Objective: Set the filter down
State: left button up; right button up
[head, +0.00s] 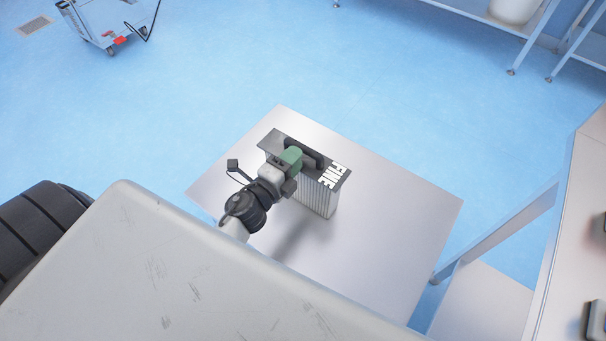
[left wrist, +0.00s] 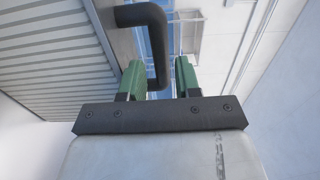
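The filter is a box with pale pleated sides (head: 315,198) and a dark top plate with white letters (head: 333,178). It is upright over the low metal table; whether its base touches the metal is not clear. Its black handle (head: 309,153) shows in the left wrist view (left wrist: 156,48), with the pleated side (left wrist: 50,55) at left. My left gripper (head: 291,160) is at the handle. Its green fingers (left wrist: 160,78) stand apart on either side of the handle bar, with a gap at the right finger. My right gripper is not in view.
The low metal table (head: 390,215) has bare room right of and in front of the filter. A pale scratched surface (head: 170,270) fills the lower left. A bench (head: 575,230) stands at right. A wheeled cart (head: 105,22) is far off at the upper left.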

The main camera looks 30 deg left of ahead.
aim_at(303, 145)
pick_arm(q)
jog(key=w, duration=0.4)
jog(key=shift+w+d, duration=0.15)
jog(key=shift+d, duration=0.05)
jog(key=shift+c, duration=0.5)
grip_shut()
jog(key=shift+r, duration=0.1)
